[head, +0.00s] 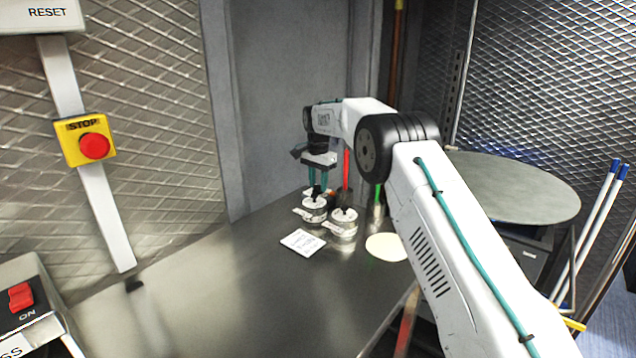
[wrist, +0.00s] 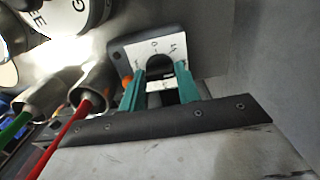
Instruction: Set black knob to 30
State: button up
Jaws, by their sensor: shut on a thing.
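My gripper (head: 317,184) reaches down at the back of the steel counter, behind the lidded tins. In the wrist view its two teal fingers (wrist: 160,92) stand on either side of a dark piece in front of a white scale plate. I take this piece to be the black knob (wrist: 160,65); the fingers are shut on it. The scale plate (wrist: 129,55) sits on a dark housing and carries small marks, one like a 0; the rest is too small to read. The knob's pointer is not clear. In the head view the tins and fingers mostly hide the knob.
Two lidded tins (head: 343,228) with white tags stand close in front of my gripper. Metal cups (wrist: 92,82) hold red and green handles beside it. A white card (head: 303,242) and a flatbread (head: 386,247) lie nearer. The counter's left part (head: 210,290) is mostly clear.

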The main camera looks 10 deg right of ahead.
aim_at(318, 185)
jog(key=shift+r, duration=0.15)
jog(key=o, duration=1)
notch_tip(318, 185, up, 7)
jog(key=shift+r, duration=0.35)
